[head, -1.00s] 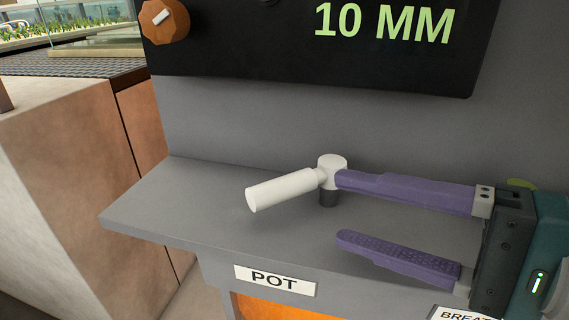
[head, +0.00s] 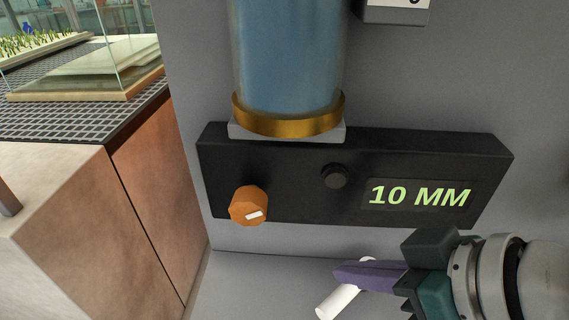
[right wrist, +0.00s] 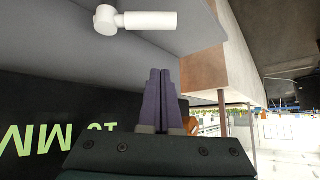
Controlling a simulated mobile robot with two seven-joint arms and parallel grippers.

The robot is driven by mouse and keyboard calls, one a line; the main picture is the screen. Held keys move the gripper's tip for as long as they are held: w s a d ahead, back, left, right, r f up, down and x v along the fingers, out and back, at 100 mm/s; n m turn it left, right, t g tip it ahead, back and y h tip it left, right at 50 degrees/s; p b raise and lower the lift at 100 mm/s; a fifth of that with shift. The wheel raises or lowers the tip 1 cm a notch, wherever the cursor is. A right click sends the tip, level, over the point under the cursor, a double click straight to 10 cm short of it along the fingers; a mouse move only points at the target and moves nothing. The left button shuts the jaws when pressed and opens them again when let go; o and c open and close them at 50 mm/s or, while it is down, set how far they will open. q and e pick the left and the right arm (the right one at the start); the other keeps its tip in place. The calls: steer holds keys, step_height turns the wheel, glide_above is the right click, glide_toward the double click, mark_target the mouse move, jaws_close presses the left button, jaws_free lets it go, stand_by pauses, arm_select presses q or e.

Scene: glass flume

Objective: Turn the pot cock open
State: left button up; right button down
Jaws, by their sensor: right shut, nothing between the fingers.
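The pot cock (head: 342,301) is a white lever with a round white hub, low in the head view. My right gripper (head: 338,273) has purple fingers, shut together and empty. In the head view they overlap part of the cock. In the right wrist view the cock (right wrist: 150,20) is at the top on the grey ledge, and the shut fingers (right wrist: 160,72) end below it with a visible gap. My left gripper is not in view.
A black panel (head: 285,205) above the ledge carries an orange knob (head: 248,206), a black button (head: 335,176) and a green "10 MM" readout (head: 419,195). A blue-filled cylinder (head: 288,55) with a brass ring stands above it. A stone-and-wood counter (head: 75,225) is at the left.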

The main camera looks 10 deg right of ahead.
mark_target(331, 295)
steer(key=shift+n+h, duration=0.3)
steer(key=shift+n, duration=0.1)
steer(key=b+x, duration=0.2)
steer(key=x, duration=0.7)
steer(key=shift+w+d+f, duration=0.1)
steer(key=shift+f, duration=0.05)
steer(key=shift+s+d+f, duration=0.1)
steer(key=shift+s, duration=0.1)
steer(key=shift+s+d+f+p, duration=0.1)
steer(key=shift+s+d+p, duration=0.15)
steer(key=shift+s, duration=0.25)
steer(key=shift+s+d+f+p, duration=0.2)
steer(key=shift+s+d, duration=0.1)
steer(key=shift+s, duration=0.2)
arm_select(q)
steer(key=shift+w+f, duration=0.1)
arm_select(e)
steer(key=shift+s+d, duration=0.2)
steer(key=shift+s, duration=0.2)
